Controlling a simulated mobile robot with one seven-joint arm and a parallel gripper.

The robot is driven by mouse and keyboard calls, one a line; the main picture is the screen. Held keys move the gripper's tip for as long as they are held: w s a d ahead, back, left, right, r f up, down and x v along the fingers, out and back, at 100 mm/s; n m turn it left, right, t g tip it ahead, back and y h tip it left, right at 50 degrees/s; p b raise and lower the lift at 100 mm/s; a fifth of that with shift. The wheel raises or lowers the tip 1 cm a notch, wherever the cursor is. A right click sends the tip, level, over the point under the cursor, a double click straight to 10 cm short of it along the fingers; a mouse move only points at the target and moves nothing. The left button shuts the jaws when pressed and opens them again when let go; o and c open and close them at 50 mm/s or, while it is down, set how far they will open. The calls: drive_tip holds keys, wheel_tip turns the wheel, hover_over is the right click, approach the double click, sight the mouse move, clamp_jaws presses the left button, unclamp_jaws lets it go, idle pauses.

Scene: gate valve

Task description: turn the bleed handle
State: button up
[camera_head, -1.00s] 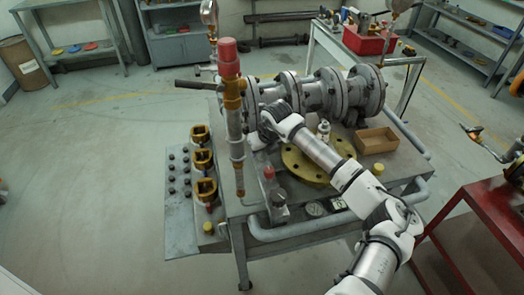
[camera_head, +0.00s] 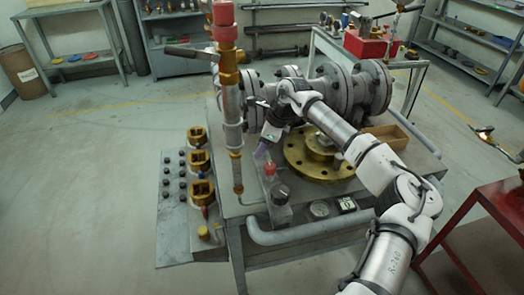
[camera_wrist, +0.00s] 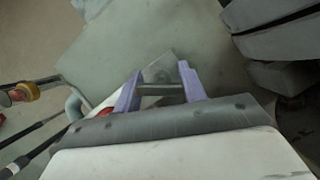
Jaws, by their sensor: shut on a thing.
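My gripper (camera_head: 261,153) has purple fingers and points down at the near side of the valve, just above a small red knob (camera_head: 270,169). In the wrist view my gripper (camera_wrist: 158,88) has its fingers on either side of a short grey metal piece (camera_wrist: 157,74), with a dark rod across the gap. This piece appears to be the bleed handle, but its full shape and mounting are hidden. In the head view the fingers and my arm hide it. The grey flanged gate valve (camera_head: 345,88) lies behind my wrist.
A vertical pipe with a red cap (camera_head: 224,13) and a dark side lever (camera_head: 190,52) stands left of my gripper. Brass clamps (camera_head: 199,160) stand at left. A red table (camera_head: 490,215) is at right.

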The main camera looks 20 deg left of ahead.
drive_tip(key=n+g, duration=0.1)
drive_tip(key=n, duration=0.2)
drive_tip(key=n+g+h+b, duration=0.1)
drive_tip(key=n, duration=0.2)
drive_tip(key=shift+b, duration=0.3)
idle(0.4)
drive_tip(key=o, duration=0.9)
drive_tip(key=shift+o, duration=0.2)
drive_tip(key=shift+d+r, duration=0.1)
drive_tip(key=shift+r, duration=0.05)
drive_tip(key=b+v, duration=0.1)
drive_tip(key=v, duration=1.2)
drive_tip(key=shift+r, duration=0.25)
drive_tip(key=shift+w, duration=0.1)
